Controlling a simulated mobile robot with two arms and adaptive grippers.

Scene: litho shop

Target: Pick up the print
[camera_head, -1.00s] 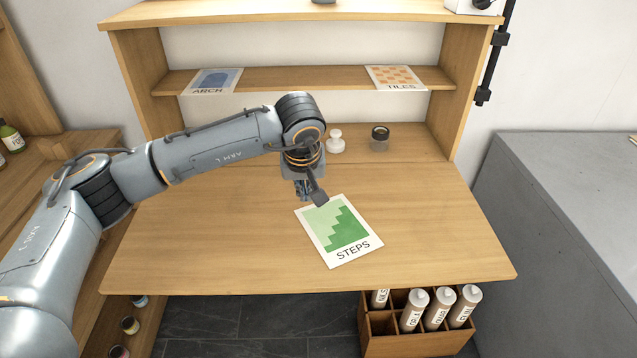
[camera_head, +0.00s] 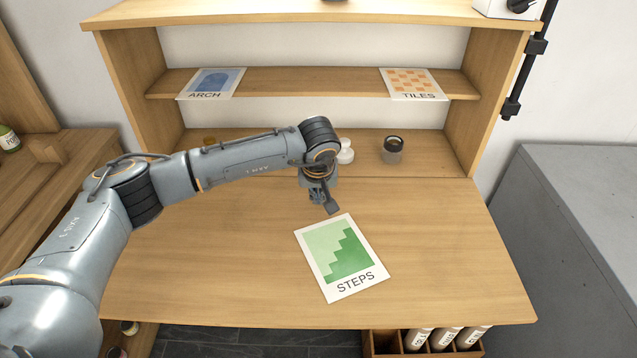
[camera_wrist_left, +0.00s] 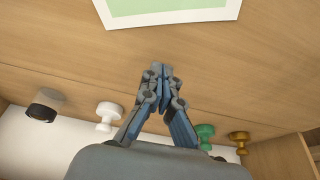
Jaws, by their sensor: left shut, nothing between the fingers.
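The print marked STEPS (camera_head: 341,258), a white sheet with green stair shapes, lies flat on the wooden desk top, turned slightly. Its edge also shows at the top of the left wrist view (camera_wrist_left: 167,12). My left gripper (camera_head: 329,208) is above the desk, just beyond the print's far edge, and does not touch it. In the left wrist view its fingers (camera_wrist_left: 161,72) are closed together with nothing between them. My right gripper is in neither view.
Prints marked ARCH (camera_head: 213,83) and TILES (camera_head: 413,84) lie on the shelf. A dark-lidded jar (camera_head: 393,150) and a white knobbed piece (camera_head: 345,152) stand behind the gripper. A bottle crate (camera_head: 385,342) is below the desk's front. The desk top around the print is clear.

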